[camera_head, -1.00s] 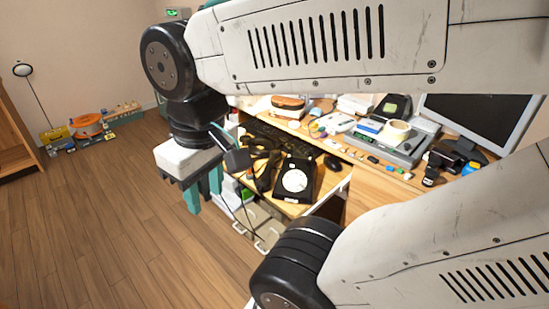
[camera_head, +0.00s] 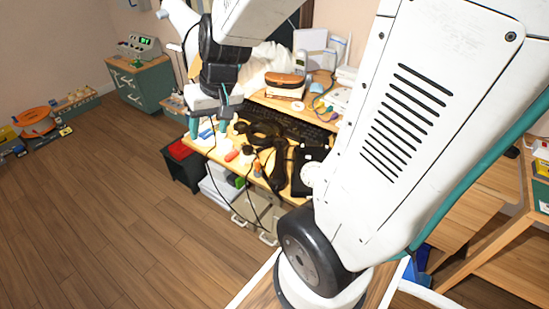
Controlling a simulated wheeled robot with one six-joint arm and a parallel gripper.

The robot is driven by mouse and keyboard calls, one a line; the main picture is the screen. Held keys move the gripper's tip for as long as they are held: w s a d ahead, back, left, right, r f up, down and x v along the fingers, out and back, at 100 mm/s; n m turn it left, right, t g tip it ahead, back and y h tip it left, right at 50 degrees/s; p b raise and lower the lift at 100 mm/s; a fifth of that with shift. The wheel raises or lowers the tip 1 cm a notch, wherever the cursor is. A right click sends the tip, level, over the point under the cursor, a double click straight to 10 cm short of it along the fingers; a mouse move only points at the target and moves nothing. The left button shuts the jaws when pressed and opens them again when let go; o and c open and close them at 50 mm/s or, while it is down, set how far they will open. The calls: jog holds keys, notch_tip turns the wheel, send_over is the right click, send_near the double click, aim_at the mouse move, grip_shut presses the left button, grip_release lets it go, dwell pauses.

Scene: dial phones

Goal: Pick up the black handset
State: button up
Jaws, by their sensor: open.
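A black dial phone (camera_head: 299,180) lies on the desk, partly hidden behind my arm; the edge of its white dial shows. Left of it are dark curved shapes (camera_head: 276,165) that look like the black handset and its cord, though I cannot tell them apart clearly. My gripper (camera_head: 208,128) points down with its teal fingers apart and empty. It appears over the left end of the desk, to the left of the dark shapes. Its height above the desk is hard to tell.
A black keyboard (camera_head: 285,121) runs behind the phone. Small coloured items (camera_head: 232,156) lie at the desk's left edge. A brown case (camera_head: 286,84) stands at the back. A teal cabinet (camera_head: 140,85) stands far left. The wooden floor (camera_head: 110,200) at left is clear.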

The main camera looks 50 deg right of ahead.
jog(key=w+d+f+m+h, duration=0.2)
jog(key=w+d+f+m, duration=0.3)
jog(key=d+f, duration=0.65)
jog(key=m+h, duration=0.3)
send_over(279, 156)
jog(key=s+a, duration=0.1)
jog(key=a, duration=0.1)
jog(key=shift+g, duration=0.4)
jog(key=f, duration=1.5)
jog(key=shift+s+d, duration=0.1)
jog(key=shift+d, duration=0.1)
jog(key=shift+x, duration=2.95)
grip_shut()
